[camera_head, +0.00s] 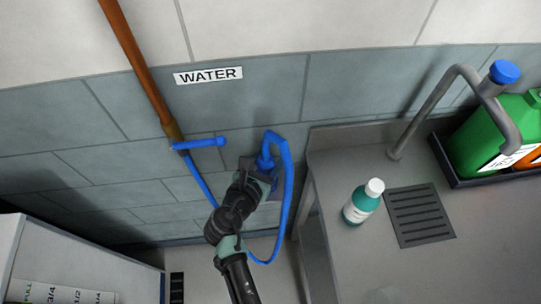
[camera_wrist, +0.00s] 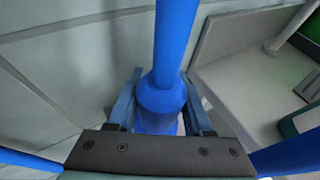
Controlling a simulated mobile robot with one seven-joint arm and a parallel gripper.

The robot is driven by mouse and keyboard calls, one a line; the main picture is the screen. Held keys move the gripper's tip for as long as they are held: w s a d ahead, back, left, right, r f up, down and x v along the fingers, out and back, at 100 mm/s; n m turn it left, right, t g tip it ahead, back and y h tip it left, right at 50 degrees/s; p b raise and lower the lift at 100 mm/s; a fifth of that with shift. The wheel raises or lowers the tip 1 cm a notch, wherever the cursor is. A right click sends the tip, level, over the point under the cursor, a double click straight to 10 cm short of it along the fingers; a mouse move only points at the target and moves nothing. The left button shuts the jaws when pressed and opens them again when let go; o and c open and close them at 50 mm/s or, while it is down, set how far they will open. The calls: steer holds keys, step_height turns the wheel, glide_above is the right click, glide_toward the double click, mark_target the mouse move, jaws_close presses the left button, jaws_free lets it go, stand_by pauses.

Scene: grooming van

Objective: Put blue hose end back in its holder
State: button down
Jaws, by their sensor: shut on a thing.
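The blue hose end (camera_head: 265,163) is in my gripper (camera_head: 263,176), in front of the tiled wall, left of the steel counter. In the wrist view the thick blue collar of the hose end (camera_wrist: 160,103) sits between the two fingers of my gripper (camera_wrist: 162,118), which are shut on it. The blue hose (camera_head: 286,195) rises from the collar, bends over and loops down on the right. Its other end runs up to the copper pipe (camera_head: 138,65). I cannot make out the holder clearly; my gripper and wrist cover the wall behind them.
A blue lever (camera_head: 205,143) sticks out from the pipe below the WATER sign (camera_head: 208,75). The steel counter (camera_head: 345,260) carries a teal bottle (camera_head: 360,205), a drain grate (camera_head: 420,215) and a bent faucet (camera_head: 430,108). A white cabinet (camera_head: 75,262) stands lower left.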

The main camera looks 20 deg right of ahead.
steer(key=shift+f, duration=0.25)
steer(key=shift+c, duration=1.1)
jaws_free()
